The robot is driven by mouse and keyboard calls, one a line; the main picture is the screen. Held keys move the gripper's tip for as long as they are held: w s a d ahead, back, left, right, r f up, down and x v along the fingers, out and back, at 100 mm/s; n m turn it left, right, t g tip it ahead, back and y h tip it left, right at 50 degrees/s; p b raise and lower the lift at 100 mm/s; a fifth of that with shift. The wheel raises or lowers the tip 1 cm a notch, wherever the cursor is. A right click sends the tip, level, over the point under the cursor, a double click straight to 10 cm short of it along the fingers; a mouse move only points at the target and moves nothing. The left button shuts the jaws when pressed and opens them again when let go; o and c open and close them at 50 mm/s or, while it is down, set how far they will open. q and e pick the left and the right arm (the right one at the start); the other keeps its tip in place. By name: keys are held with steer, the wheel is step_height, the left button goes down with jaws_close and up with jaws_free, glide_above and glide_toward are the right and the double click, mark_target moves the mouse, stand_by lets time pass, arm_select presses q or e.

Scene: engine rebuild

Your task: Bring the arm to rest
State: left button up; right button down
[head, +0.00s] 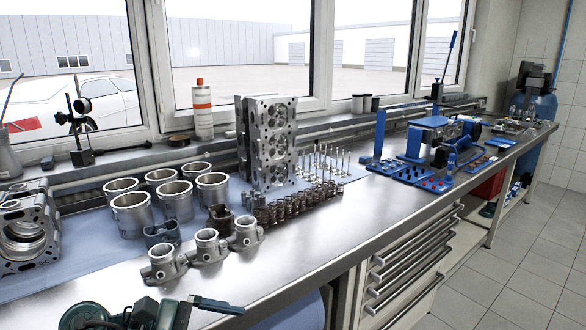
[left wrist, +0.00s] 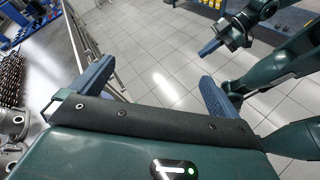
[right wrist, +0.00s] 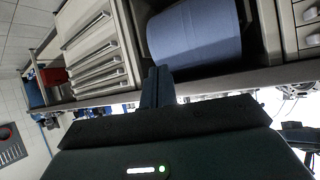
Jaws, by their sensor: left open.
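My left gripper (head: 192,311) shows at the bottom left of the head view, above the front edge of the workbench (head: 330,237). In the left wrist view its two blue fingers (left wrist: 157,72) stand wide apart with only tiled floor between them. My right gripper (left wrist: 208,47) shows at the top of the left wrist view, in front of the bench over the floor. In the right wrist view its fingers (right wrist: 157,86) are together at the middle of the palm, and nothing shows held. It is outside the head view.
Drawers (head: 410,272) and a blue drum (right wrist: 193,35) are under the bench. The floor (head: 480,285) in front is clear.

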arm_select(q)
steer(key=s+f+m+t+y+p, duration=0.1)
steer(key=s+f+m+t+y, duration=0.3)
steer(key=f+m, duration=0.4)
steer(key=s+a+f+m+t+y+p, duration=0.1)
steer(key=s+f+m+t+y, duration=0.3)
steer(key=f+m, duration=0.5)
step_height(320, 180, down, 4)
steer(key=shift+s+a+r+m+y, duration=0.25)
steer(key=shift+s+m+y, duration=0.05)
steer(key=shift+s+y, duration=0.85)
steer(key=shift+w, duration=0.1)
